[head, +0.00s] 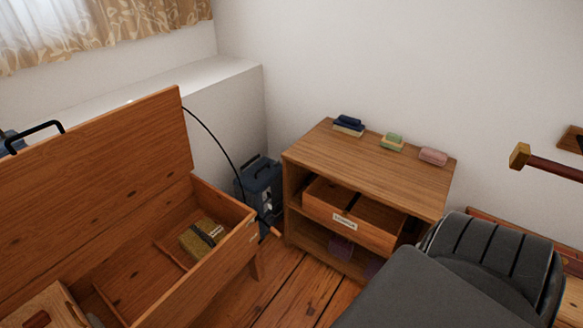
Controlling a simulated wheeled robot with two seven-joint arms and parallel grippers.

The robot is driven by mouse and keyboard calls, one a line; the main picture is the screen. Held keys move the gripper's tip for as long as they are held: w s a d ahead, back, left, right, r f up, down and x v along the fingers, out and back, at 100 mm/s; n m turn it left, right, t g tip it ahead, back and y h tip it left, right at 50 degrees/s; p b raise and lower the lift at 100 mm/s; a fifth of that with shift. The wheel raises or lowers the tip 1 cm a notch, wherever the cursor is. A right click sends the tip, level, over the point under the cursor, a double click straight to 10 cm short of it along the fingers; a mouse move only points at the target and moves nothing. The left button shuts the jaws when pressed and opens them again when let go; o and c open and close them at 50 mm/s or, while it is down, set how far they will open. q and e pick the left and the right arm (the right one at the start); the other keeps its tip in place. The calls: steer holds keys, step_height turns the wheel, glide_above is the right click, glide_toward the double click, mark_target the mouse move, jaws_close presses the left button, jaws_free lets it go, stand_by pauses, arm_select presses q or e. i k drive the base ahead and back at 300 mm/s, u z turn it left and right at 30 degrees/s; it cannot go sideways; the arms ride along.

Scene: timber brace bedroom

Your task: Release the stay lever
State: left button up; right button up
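A wooden chest stands at the left with its lid (95,170) raised. A thin black curved stay (215,137) arcs from the lid's right edge down toward the chest's right end. A small lever with an orange-brown tip (270,230) sticks out at that end, by the chest's front right corner; it seems to be the stay lever. Its mount is too small to make out. Neither of my grippers is in view, and nothing is seen touching the lever.
A blue-grey case (262,184) stands behind the lever, beside a wooden cabinet (365,153) with an open drawer (352,216). A bundle (203,238) lies in the chest. A dark grey ribbed shape (495,262) blocks the lower right. Some plank floor (285,290) is bare.

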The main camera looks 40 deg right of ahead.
mark_target(272, 230)
steer(key=z, duration=1.25)
steer(key=i, duration=0.2)
steer(key=u, duration=0.95)
steer(key=k, duration=0.55)
steer(key=u, duration=0.15)
